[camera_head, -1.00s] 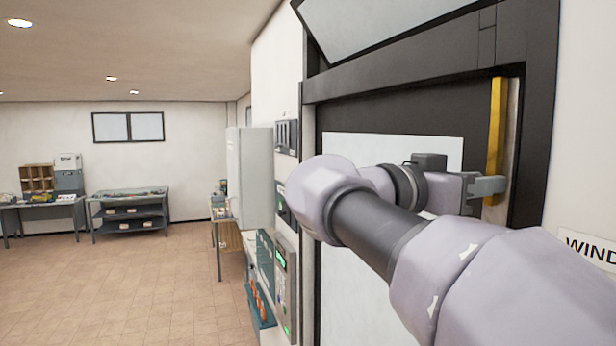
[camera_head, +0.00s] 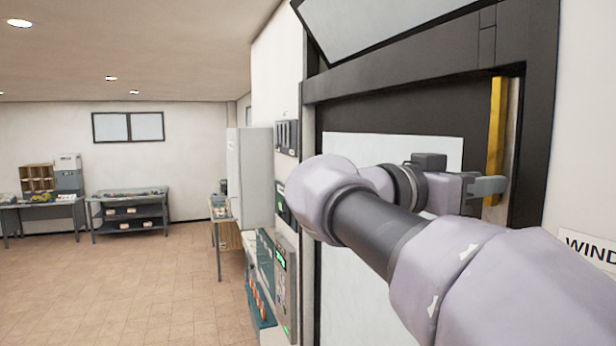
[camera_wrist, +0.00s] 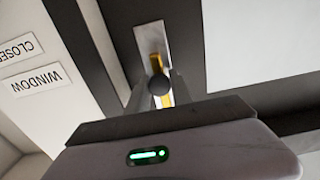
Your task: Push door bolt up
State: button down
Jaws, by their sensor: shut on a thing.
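The door bolt shows as a yellow upright bar (camera_head: 495,130) on a pale plate at the right edge of the dark door frame. In the wrist view the yellow bolt (camera_wrist: 157,66) runs along its light plate, with a dark round knob (camera_wrist: 158,85) on it. My gripper (camera_head: 490,186) is at the lower visible part of the bolt. In the wrist view its fingers (camera_wrist: 158,90) are closed on the knob. My arm hides part of the door, and the gripper hides the bolt's lower end.
The dark door frame (camera_head: 538,130) surrounds a door with a pale panel (camera_head: 430,146). A sign reading WINDOW (camera_wrist: 36,80) is on the wall beside it. A light grey cabinet (camera_head: 250,175) and wall panels stand left of the door. Open tiled floor (camera_head: 120,280) lies further left.

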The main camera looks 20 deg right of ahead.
aim_at(492, 149)
jog(key=shift+r, duration=0.1)
notch_tip(492, 149, up, 5)
jog(key=shift+f+p, duration=0.1)
jog(key=shift+p, duration=0.95)
jog(key=c, duration=1.1)
grip_release()
jog(key=shift+c, duration=0.2)
jog(key=shift+a, duration=0.15)
jog(key=s+a+b, duration=0.1)
jog(key=a, duration=1.6)
jog(key=shift+s, duration=0.2)
